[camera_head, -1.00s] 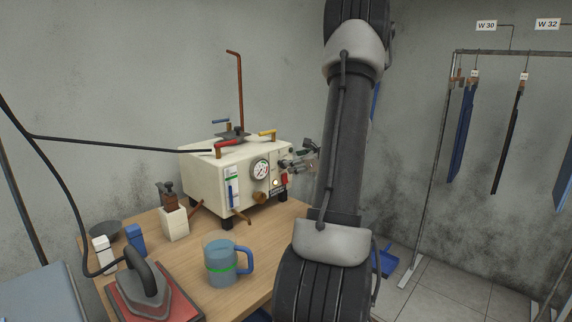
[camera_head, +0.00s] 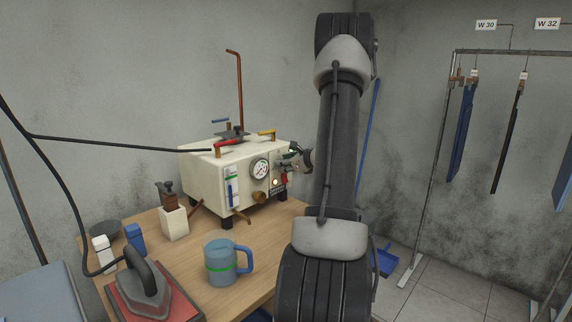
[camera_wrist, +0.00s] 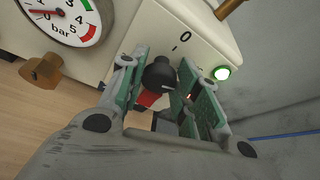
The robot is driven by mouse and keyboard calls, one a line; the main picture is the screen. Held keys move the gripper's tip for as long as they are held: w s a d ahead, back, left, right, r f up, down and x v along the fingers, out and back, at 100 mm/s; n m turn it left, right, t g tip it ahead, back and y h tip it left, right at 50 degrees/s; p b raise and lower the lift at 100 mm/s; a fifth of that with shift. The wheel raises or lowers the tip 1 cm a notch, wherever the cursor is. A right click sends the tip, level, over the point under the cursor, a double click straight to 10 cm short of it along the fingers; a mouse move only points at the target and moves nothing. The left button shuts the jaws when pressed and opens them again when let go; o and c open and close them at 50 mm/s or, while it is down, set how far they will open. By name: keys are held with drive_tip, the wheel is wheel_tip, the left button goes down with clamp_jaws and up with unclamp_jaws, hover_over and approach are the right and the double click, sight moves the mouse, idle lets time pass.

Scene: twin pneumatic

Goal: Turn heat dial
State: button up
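The heat dial is a black round knob (camera_wrist: 160,73) with a white mark, on the front of the cream boiler box (camera_head: 205,168). A "0" is printed above it in the wrist view. My gripper (camera_wrist: 163,75), with green-padded fingers, is at the panel, one finger on each side of the knob. The fingers stand apart, and I cannot make out firm contact with the knob. A red part shows just below the knob. In the head view my gripper (camera_head: 292,161) is at the box's right end, and the dial cannot be made out there.
On the wooden table (camera_head: 190,256) stand a blue mug (camera_head: 220,263) and an iron (camera_head: 146,285).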

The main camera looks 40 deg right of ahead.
drive_tip(key=shift+m+y, duration=0.4)
drive_tip(key=shift+m, duration=0.2)
drive_tip(key=o, duration=1)
drive_tip(key=v, duration=1.2)
drive_tip(key=shift+d+r, duration=0.1)
